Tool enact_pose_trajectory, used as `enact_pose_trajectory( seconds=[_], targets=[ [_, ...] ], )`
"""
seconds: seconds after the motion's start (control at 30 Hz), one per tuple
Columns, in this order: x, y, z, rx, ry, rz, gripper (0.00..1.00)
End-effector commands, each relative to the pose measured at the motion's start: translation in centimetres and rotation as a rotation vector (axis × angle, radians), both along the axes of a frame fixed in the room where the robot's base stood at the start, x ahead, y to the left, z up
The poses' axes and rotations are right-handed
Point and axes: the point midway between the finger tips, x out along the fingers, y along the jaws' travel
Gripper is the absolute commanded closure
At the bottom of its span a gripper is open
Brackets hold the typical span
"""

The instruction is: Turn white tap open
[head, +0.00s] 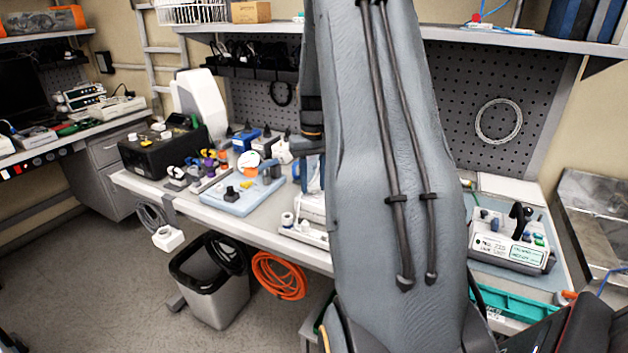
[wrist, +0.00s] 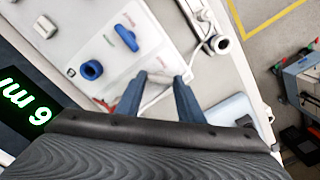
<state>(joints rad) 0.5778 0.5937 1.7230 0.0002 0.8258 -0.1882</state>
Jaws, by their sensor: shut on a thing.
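In the wrist view my gripper (wrist: 160,79) has its two blue-grey fingers on either side of a small white piece, which appears to be the white tap (wrist: 158,76). The gripper is shut on it, over a white panel (wrist: 112,62). Most of the tap is hidden between the fingers, so I cannot tell its turn angle. A blue tap (wrist: 126,38) and a round blue knob (wrist: 92,70) are on the same panel, to the left.
A dark display with green digits (wrist: 24,97) is at the left of the wrist view. A white round fitting (wrist: 220,43) is right of the fingers. In the head view, a blue tray (head: 240,200) with parts and a black box (head: 158,150) stand on the bench left of my arm.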

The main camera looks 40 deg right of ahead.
Motion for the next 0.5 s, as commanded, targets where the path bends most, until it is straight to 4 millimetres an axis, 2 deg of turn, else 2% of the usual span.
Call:
enact_pose_trajectory(
  seconds=[0.5],
  targets=[
    [0.04,-0.12,0.12,-0.003,-0.002,0.101,0.88]
  ],
)
